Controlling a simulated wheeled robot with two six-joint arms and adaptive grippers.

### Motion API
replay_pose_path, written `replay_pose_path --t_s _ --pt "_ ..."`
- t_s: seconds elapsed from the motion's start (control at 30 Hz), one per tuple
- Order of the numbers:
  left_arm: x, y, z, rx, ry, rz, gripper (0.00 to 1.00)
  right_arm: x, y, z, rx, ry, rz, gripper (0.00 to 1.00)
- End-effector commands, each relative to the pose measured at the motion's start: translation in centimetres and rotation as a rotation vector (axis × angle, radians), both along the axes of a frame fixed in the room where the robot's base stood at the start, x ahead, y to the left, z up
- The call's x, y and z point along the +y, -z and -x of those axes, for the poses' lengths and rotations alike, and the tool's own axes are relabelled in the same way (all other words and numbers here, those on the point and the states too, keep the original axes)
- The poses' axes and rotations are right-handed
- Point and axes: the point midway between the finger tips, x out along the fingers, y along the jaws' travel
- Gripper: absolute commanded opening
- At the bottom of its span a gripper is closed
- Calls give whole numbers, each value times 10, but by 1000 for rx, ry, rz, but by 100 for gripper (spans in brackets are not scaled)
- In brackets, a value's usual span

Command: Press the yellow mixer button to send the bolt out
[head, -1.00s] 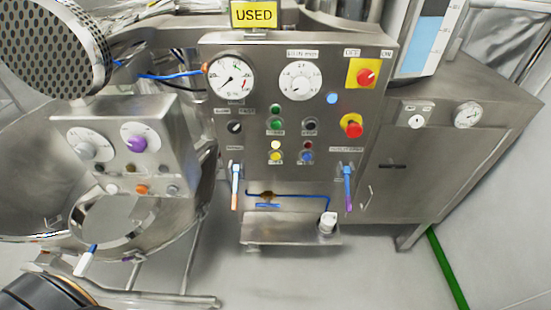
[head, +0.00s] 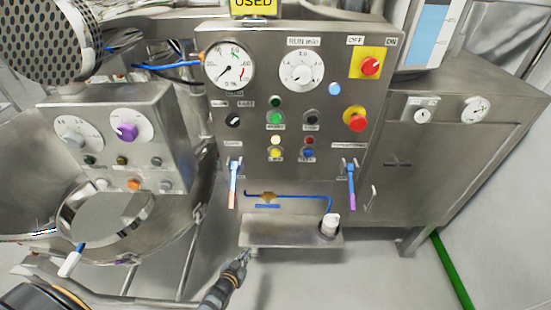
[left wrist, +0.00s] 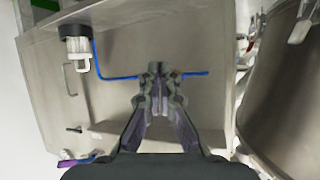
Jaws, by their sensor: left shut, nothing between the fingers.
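The grey steel control panel (head: 225,175) fills the middle of the head view. A yellow button (head: 276,153) sits on its lower middle, below a pale yellow lamp (head: 276,140) and left of a blue button (head: 308,153). My left gripper (head: 243,258) is shut and empty, pointing up from the bottom of the head view. It is well below the yellow button, near the left end of the small steel shelf. In the left wrist view my shut fingertips (left wrist: 158,70) appear in front of the blue pipe. I cannot make out a bolt. My right gripper is not in view.
A blue pipe (head: 300,196) and a steel shelf (head: 265,231) with a white fitting (head: 329,224) are under the panel. Lever handles (head: 233,182) (head: 351,182) stick out at either side. A second panel (head: 150,108) stands left.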

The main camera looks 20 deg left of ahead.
Motion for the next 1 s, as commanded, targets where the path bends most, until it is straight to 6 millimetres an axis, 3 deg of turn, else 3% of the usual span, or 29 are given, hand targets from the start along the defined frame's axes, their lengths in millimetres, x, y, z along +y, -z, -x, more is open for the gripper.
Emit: replay_pose_path --t_s 0.1,0.3,0.43,0.6,0.8,1.0 --pt "-11 -44 -34 -154 33 12 0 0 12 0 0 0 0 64" --pt "-31 -134 -73 -418 102 31 0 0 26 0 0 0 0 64" --pt "-45 -196 -85 -591 155 42 0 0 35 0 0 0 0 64" --pt "-63 -270 -85 -795 230 49 0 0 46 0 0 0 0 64" --pt "-76 -325 -75 -941 293 51 0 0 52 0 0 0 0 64" --pt "-80 -340 -71 -980 311 50 0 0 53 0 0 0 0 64"
